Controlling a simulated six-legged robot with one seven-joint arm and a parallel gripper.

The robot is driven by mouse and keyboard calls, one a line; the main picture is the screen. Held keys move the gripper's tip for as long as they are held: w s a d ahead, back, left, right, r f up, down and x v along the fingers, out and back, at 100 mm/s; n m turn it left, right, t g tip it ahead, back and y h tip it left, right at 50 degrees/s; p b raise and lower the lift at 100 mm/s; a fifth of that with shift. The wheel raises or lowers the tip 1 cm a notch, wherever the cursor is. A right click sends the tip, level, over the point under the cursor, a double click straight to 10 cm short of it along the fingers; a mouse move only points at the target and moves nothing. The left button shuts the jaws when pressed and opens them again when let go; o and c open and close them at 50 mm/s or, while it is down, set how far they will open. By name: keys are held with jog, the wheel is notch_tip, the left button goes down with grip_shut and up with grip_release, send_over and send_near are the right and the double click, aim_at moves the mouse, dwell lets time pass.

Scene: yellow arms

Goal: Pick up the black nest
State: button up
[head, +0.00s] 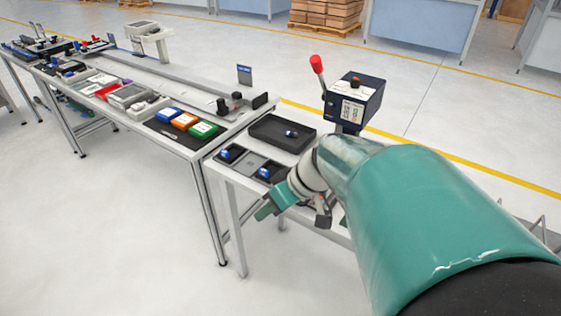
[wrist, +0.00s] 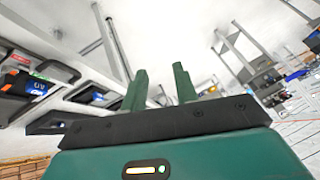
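A black tray (head: 262,131) lies on the small end table and has a small dark blue part in it. In front of it are two small black holders (head: 231,154) with blue parts, set in a grey plate. I cannot tell which of these is the black nest. My gripper (head: 268,208), with green fingers, hangs at the front edge of that table, beside and apart from the holders. In the wrist view its two fingers (wrist: 159,69) are spread with nothing between them. My arm hides the right part of the table.
A control box (head: 352,104) and a red-knobbed lever (head: 318,68) stand behind the table. A long workbench on the left carries blue, orange and green boxes (head: 184,122). The floor in front is clear.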

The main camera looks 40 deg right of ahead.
jog(key=s+d+f+t+h, duration=0.1)
jog(key=d+f+t+h, duration=0.15)
jog(key=d, duration=0.85)
jog(key=s+d+f+t+h, duration=0.1)
jog(key=d+f+t, duration=0.25)
jog(key=d, duration=0.85)
jog(key=shift+t+y, duration=0.25)
jog(key=shift+t, duration=0.15)
jog(key=x, duration=1.2)
jog(key=shift+w+a, duration=0.35)
jog(key=shift+w, duration=0.1)
jog(key=shift+c, duration=0.2)
grip_shut()
